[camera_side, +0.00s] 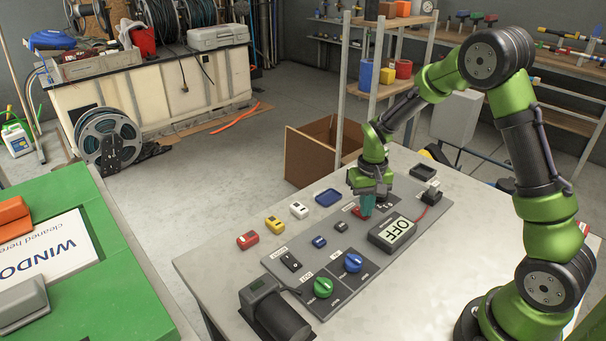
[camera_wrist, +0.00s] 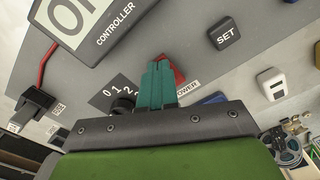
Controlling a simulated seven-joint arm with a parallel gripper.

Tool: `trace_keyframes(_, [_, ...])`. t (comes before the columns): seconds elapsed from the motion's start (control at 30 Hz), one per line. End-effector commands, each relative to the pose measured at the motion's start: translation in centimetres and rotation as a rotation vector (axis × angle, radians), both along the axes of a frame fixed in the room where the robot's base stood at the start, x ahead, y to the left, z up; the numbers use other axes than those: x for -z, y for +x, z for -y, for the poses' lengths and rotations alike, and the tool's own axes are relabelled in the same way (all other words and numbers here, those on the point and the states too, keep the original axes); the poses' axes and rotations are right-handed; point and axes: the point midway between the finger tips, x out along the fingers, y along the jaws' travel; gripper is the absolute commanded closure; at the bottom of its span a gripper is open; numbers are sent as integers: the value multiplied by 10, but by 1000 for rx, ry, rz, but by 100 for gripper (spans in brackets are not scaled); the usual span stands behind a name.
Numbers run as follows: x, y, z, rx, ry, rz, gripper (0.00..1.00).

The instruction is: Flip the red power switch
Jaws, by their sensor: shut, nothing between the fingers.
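The red power switch shows in the side view (camera_side: 359,211) on the grey control panel, partly hidden by my gripper. In the wrist view the red switch (camera_wrist: 179,76) shows beside and behind the fingers, next to a label ending in "OWER". My gripper (camera_side: 367,210) points down at the switch with its teal fingers together and nothing between them. In the wrist view the shut fingertips (camera_wrist: 158,66) overlap the switch's edge; I cannot tell whether they touch it. The controller display (camera_side: 394,233) reads "OFF".
The grey panel (camera_side: 325,212) also bears a green knob (camera_side: 323,287), a blue knob (camera_side: 353,262), a black SET button (camera_wrist: 224,33) and a black rocker (camera_side: 291,262). Red, yellow and white blocks stand along the table's left side. A dark cylinder (camera_side: 280,318) lies at the front edge.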

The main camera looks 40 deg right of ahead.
Motion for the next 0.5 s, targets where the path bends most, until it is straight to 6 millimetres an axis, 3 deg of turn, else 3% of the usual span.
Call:
trace_keyframes(0.17, [-2, 0, 0, 0, 0, 1, 100])
trace_keyframes(0.5, [-29, 1, 0, -2, -1, 3, 100])
